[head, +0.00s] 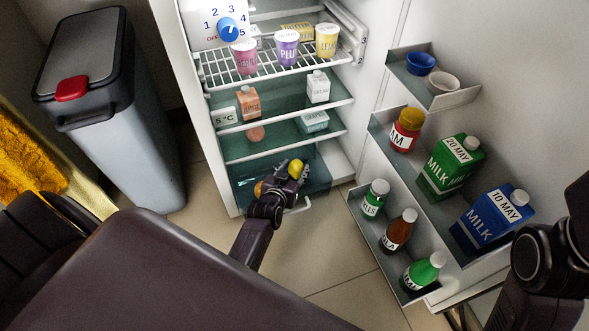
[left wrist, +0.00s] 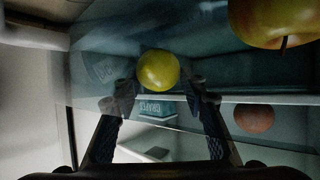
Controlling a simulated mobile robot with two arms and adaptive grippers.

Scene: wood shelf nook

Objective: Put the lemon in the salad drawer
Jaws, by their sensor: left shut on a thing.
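The lemon (head: 296,168) is a small yellow fruit between the fingers of my left gripper (head: 287,177). In the left wrist view the lemon (left wrist: 158,71) sits between the two dark fingertips, which are shut on it. The gripper is low in the open fridge, over the salad drawer (head: 318,177), a clear bluish bin at the bottom with a light handle at its front. The drawer seems partly pulled out. A yellow-orange fruit (head: 258,188) shows left of the gripper; it looks like an apple (left wrist: 272,20) in the left wrist view. My right gripper is not in view.
A round brownish fruit (head: 256,134) lies on the lowest shelf, with cartons and boxes above. The open fridge door at right holds a green milk carton (head: 450,165), a blue one (head: 487,218), bottles and bowls. A grey bin (head: 125,150) stands left. Floor before the fridge is clear.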

